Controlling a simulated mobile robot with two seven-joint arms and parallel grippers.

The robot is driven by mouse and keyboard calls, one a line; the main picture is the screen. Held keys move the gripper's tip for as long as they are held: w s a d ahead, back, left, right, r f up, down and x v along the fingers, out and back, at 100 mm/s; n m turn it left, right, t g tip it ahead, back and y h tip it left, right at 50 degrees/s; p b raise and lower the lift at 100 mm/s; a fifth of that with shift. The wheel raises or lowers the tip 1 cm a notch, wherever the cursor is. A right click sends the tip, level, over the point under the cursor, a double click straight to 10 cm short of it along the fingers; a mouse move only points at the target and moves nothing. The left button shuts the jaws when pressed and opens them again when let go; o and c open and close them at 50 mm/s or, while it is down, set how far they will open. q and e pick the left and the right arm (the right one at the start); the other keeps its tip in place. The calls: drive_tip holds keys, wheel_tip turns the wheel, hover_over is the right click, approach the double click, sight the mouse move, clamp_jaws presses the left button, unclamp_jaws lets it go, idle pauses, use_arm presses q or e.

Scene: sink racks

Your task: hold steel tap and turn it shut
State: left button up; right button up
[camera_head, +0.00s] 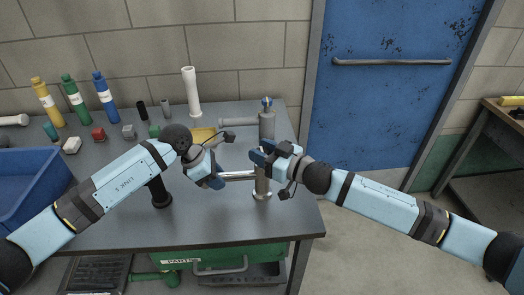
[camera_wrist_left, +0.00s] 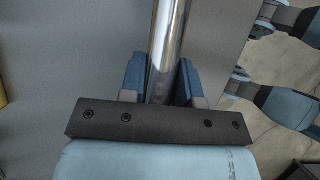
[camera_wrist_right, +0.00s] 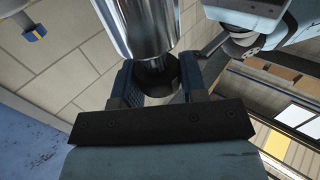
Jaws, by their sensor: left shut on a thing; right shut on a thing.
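The steel tap (camera_head: 263,184) stands upright near the right side of the grey bench, with its chrome spout (camera_head: 238,176) reaching left. My left gripper (camera_head: 217,180) is shut on the spout near its free end. In the left wrist view the chrome spout (camera_wrist_left: 166,45) runs between the blue fingers. My right gripper (camera_head: 262,154) is shut on the top of the tap. In the right wrist view the chrome tap body (camera_wrist_right: 140,28) shows just beyond the blue fingers, with a dark part between them. The exact part gripped is mostly hidden.
A second, grey tap (camera_head: 267,124) with a blue top stands just behind. A yellow block (camera_head: 203,135), a white cylinder (camera_head: 191,92) and several bottles stand further back. A blue bin (camera_head: 30,185) is at the left. A black post (camera_head: 160,194) stands near my left arm.

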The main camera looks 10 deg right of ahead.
idle(0.4)
drive_tip(key=o, duration=0.9)
drive_tip(key=v, duration=1.2)
use_arm(q)
drive_tip(key=o, duration=0.9)
use_arm(e)
drive_tip(key=shift+a, duration=0.1)
use_arm(q)
drive_tip(key=shift+o, duration=0.2)
drive_tip(key=shift+r, duration=0.1)
